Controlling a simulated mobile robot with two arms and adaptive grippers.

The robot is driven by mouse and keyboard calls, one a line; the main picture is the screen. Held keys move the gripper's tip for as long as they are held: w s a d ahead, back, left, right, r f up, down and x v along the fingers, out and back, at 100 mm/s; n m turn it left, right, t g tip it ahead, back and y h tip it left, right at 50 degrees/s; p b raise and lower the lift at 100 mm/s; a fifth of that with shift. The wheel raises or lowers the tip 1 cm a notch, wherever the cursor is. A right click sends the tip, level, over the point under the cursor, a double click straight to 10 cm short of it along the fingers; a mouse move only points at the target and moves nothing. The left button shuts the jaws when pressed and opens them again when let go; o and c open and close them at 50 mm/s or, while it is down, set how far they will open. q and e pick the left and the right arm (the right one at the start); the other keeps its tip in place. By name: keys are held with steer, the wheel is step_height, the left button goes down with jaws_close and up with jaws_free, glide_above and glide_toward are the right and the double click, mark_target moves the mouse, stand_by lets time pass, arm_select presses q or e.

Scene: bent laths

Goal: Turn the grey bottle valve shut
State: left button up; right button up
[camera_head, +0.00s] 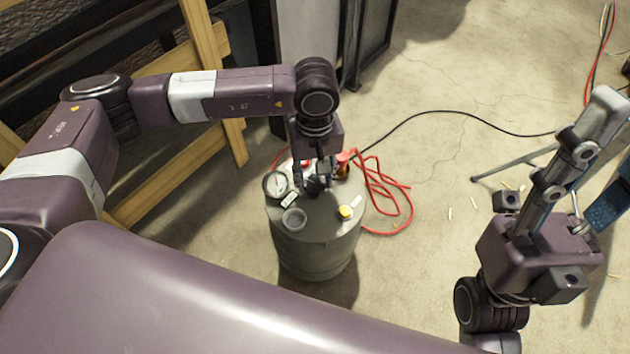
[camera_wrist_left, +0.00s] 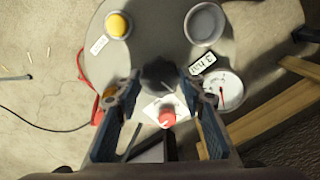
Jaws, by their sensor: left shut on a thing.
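A dark grey valve knob (camera_wrist_left: 160,75) stands on the round top of a grey tank (camera_head: 318,245). In the head view the knob is mostly hidden by my left gripper (camera_head: 316,182), which reaches down onto the tank top. In the left wrist view my left gripper (camera_wrist_left: 159,86) has its two fingers on either side of the knob and is shut on it. I cannot tell how far the knob is turned. My right gripper (camera_head: 592,150) is away to the right, with its two fingers apart and nothing seen between them.
On the tank top are a yellow knob (camera_wrist_left: 117,25), a round grey cup-like piece (camera_wrist_left: 204,24), a dial gauge (camera_wrist_left: 224,88), a label (camera_wrist_left: 202,64) and a red knob (camera_wrist_left: 167,116). Red hose (camera_head: 388,190) loops beside the tank. A wooden frame (camera_head: 180,180) stands left.

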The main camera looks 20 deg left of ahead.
mark_target(315, 183)
arm_select(q)
steer(key=shift+m+b, duration=0.3)
steer(key=shift+m, duration=0.2)
steer(key=o, duration=1.2)
steer(key=shift+c, duration=0.2)
step_height(315, 183, up, 12)
steer(key=shift+r, duration=0.1)
